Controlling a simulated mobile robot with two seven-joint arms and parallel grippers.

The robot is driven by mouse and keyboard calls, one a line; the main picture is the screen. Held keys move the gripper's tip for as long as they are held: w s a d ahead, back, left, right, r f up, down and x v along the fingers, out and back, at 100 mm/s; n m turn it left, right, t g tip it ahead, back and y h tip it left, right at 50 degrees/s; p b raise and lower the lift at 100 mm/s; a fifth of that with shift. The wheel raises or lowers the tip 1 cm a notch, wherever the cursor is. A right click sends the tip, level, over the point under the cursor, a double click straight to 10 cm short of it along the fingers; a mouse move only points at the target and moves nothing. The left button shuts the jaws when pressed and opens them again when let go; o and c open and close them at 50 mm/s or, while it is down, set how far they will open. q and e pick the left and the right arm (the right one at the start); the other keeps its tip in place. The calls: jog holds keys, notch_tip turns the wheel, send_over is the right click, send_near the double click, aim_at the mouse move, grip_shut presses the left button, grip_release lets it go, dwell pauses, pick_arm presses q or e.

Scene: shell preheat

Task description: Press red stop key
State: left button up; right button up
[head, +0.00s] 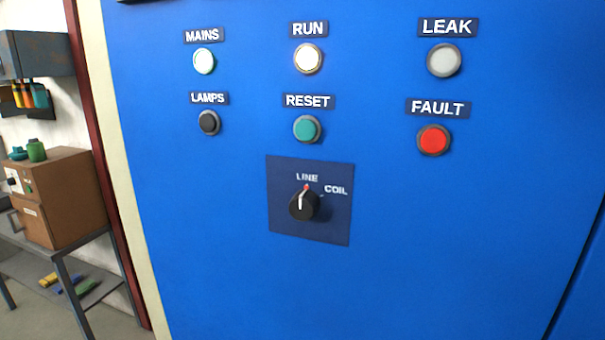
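A blue cabinet front (450,250) fills most of the head view. No key or button labelled stop shows in this view. A teal button (306,129) sits under RESET and a black button (209,122) under LAMPS. Neither my left nor my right gripper is in view.
MAINS (204,61) and RUN (308,59) lamps look bright; the LEAK lamp (444,60) is grey. A black rotary knob (304,204) sticks out below, its pointer towards LINE. A metal table (85,240) with a brown box (65,200) stands at the left.

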pick_arm(q)
grip_shut()
dwell(0.9)
